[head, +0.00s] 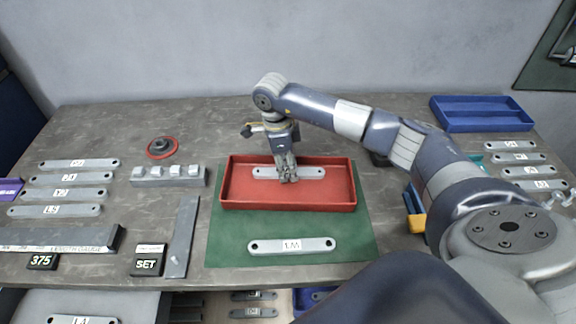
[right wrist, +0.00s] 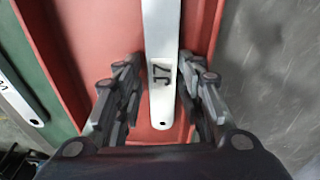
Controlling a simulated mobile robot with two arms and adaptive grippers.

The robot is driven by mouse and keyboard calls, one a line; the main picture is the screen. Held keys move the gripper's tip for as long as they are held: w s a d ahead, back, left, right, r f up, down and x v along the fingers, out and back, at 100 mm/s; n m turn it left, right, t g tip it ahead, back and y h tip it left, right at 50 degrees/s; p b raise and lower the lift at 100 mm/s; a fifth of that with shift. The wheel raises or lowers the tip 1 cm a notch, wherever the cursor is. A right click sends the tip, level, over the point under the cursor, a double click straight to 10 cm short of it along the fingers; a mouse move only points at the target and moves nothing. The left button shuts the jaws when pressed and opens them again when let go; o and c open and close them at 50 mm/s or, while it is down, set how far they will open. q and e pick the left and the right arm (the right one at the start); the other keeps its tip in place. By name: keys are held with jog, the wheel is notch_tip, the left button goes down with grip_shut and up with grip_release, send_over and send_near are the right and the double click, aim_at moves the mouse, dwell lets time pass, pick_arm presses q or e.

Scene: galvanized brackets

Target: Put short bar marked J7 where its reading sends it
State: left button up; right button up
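The short bar marked J7 (right wrist: 162,72) lies in the red tray (head: 344,206), roughly along the tray's length. My right gripper (head: 288,180) reaches down into the tray over the bar. In the right wrist view my two fingers (right wrist: 163,95) stand on either side of the marked end, with a gap showing at the left finger. The gripper looks open. My left gripper is not in view. A length gauge (head: 60,238) lies at the left.
Another labelled bar (head: 291,246) lies on the green mat (head: 225,235) in front of the tray. Cards reading 375 (head: 42,262) and SET (head: 147,264) stand front left. Several bars lie at left and right. A blue tray (head: 483,124) is back right. The back middle is fairly clear.

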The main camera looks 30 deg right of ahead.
notch_tip(320, 180, up, 11)
jog(key=w+a+b, duration=0.1)
jog(key=shift+w+b, duration=0.15)
jog(key=shift+b, duration=0.25)
